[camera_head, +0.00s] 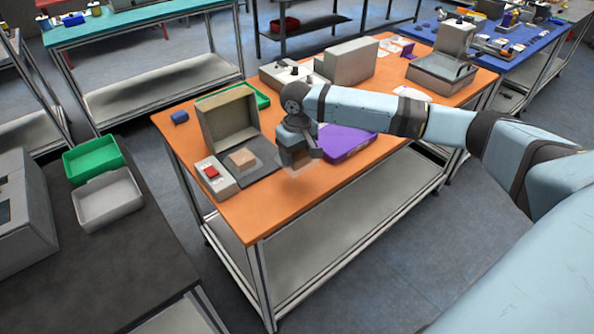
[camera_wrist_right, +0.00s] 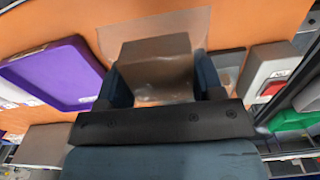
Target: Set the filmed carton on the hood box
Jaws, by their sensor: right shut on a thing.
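My right gripper (camera_head: 299,152) hangs over the orange table, to the right of the dark plate. It is shut on a grey-brown carton, which shows between the fingers (camera_wrist_right: 160,84) in the right wrist view. The carton (camera_wrist_right: 155,58) has clear film (camera_wrist_right: 185,22) spreading out past its edges. In the head view the gripper mostly hides the carton, and faint film (camera_head: 296,169) shows below. What looks like the hood box (camera_head: 215,122), a grey-brown box with an open front, stands on the table left of the gripper. My left gripper is not in view.
A dark plate (camera_head: 264,150) with a small tan block (camera_head: 242,157) lies before the hood box. A red-button panel (camera_head: 213,176) is left of it. A purple tray (camera_head: 345,143) is right of the gripper. A big grey box (camera_head: 350,62) stands behind. The table's front edge is clear.

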